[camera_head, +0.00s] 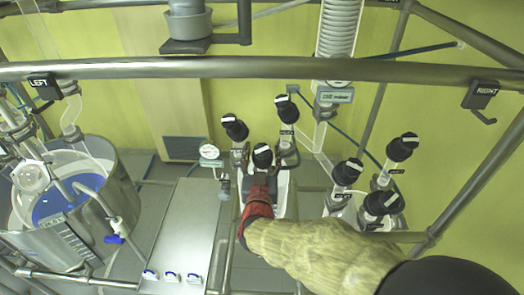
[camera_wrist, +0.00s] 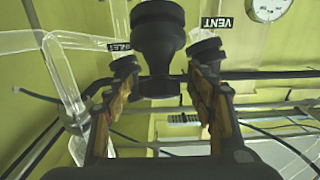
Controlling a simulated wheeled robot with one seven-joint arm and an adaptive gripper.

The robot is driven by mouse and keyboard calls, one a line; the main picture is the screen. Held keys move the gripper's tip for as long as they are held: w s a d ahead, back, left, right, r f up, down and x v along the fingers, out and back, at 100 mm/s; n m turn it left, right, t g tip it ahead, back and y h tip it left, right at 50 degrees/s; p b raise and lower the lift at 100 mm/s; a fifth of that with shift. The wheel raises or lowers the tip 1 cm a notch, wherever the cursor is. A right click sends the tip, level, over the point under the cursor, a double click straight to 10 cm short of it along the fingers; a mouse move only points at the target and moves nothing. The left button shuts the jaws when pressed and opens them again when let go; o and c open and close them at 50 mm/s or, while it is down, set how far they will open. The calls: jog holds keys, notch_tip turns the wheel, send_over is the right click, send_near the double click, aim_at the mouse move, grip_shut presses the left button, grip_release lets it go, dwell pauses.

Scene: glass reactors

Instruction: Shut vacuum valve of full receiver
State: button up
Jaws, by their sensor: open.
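A left group of three black-capped valves stands in the head view: a front knob (camera_head: 262,156), a back left knob (camera_head: 234,127) and a back right knob (camera_head: 286,109). My gripper (camera_head: 260,182) is right by the front knob. In the wrist view this large black knob (camera_wrist: 158,40) stands upright between and beyond the open fingers of my gripper (camera_wrist: 161,85), with no clear contact. Behind it are a knob by the VENT label (camera_wrist: 207,48) and one by a partly hidden label (camera_wrist: 125,64). The receiver below and its fill level are hidden by my arm.
A right group has three similar knobs: upper (camera_head: 402,147), left (camera_head: 346,172) and lower (camera_head: 381,203). A gauge (camera_head: 209,152) stands left of the left group. A steel rail (camera_head: 250,69) crosses above. A grey panel (camera_head: 185,225) and a steel vessel (camera_head: 100,215) are at left.

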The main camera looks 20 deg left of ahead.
jog(key=shift+w, duration=0.25)
jog(key=shift+c, duration=0.7)
jog(key=c, duration=1)
jog(key=shift+a+m+h, duration=0.1)
jog(key=shift+m+h, duration=0.2)
jog(key=shift+m, duration=0.1)
jog(key=shift+c, duration=0.2)
jog(key=shift+a+m+t+h+b, duration=0.1)
jog(key=shift+m+t+h+b, duration=0.25)
jog(key=shift+m+h, duration=0.55)
jog(key=shift+r+m+h, duration=0.1)
jog(key=shift+m+h, duration=1.9)
jog(key=shift+h, duration=0.1)
